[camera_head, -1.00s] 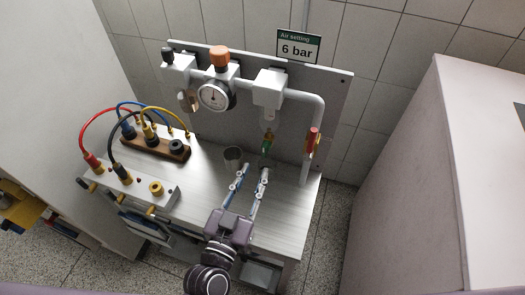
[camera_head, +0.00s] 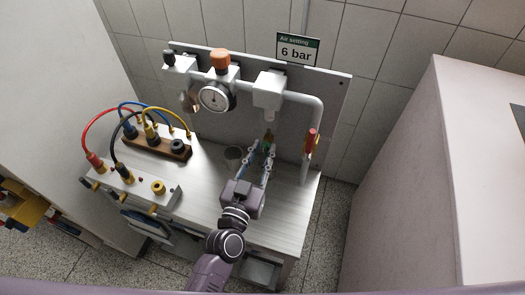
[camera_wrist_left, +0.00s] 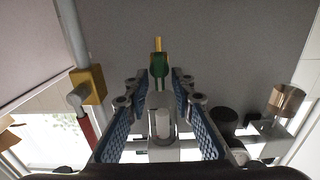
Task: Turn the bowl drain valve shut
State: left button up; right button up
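The green bowl drain valve (camera_head: 267,139) hangs under the filter bowl below the right white housing (camera_head: 269,89). In the left wrist view the green valve (camera_wrist_left: 159,66) has a brass-coloured tip, with the clear bowl (camera_wrist_left: 161,122) behind it. My left gripper (camera_head: 260,152) is just below and in front of the valve, its fingers spread. In the left wrist view the gripper's blue-padded fingers (camera_wrist_left: 160,92) stand apart on both sides of the bowl and valve, with gaps visible. Whether a fingertip touches the valve cannot be told. My right gripper is not in view.
A red-handled valve (camera_head: 312,139) is on the pipe to the right. A pressure gauge (camera_head: 214,97) with an orange knob (camera_head: 220,58) is on the left. Cables and a terminal box (camera_head: 130,185) occupy the bench's left side.

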pick_arm(q)
grip_shut()
jog(key=shift+n, duration=0.3)
jog(key=shift+w+a+f+n, duration=0.1)
jog(key=shift+a+f+n, duration=0.1)
jog(key=shift+n, duration=2.65)
jog(key=shift+a+f+n, duration=0.15)
jog(key=shift+f+n, duration=0.05)
jog(key=shift+n, duration=2.7)
jog(key=shift+w+a+f+n, duration=0.1)
jog(key=shift+a+f+n, duration=0.1)
jog(key=shift+n, duration=2.65)
jog(key=shift+o, duration=1.1)
grip_release()
jog(key=shift+s, duration=0.1)
